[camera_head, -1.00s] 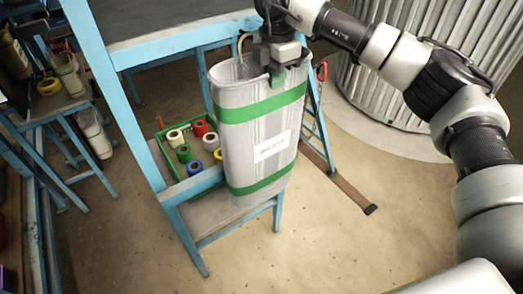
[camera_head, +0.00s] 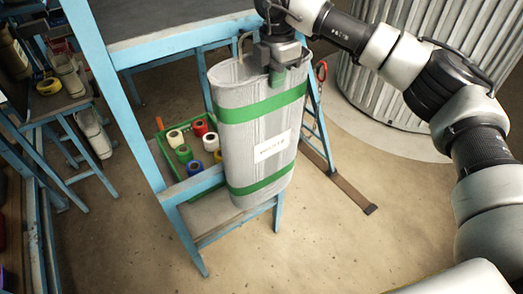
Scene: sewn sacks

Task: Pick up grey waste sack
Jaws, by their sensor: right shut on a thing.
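The grey waste sack (camera_head: 259,130) hangs upright in the middle of the head view. It has two green bands and a white label with dark lettering too small to read. My right gripper (camera_head: 278,70) is at the sack's top rim, shut on its right part, and its fingertips are partly hidden. The sack hangs in front of a blue-framed stand, and I cannot tell whether its bottom touches anything. My left gripper is not in view.
A green crate (camera_head: 160,142) with several coloured rolls stands behind the sack on the left. A blue-framed table (camera_head: 170,20) rises behind. A ribbed metal container (camera_head: 400,90) stands at the back right. The floor (camera_head: 330,245) in front is clear.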

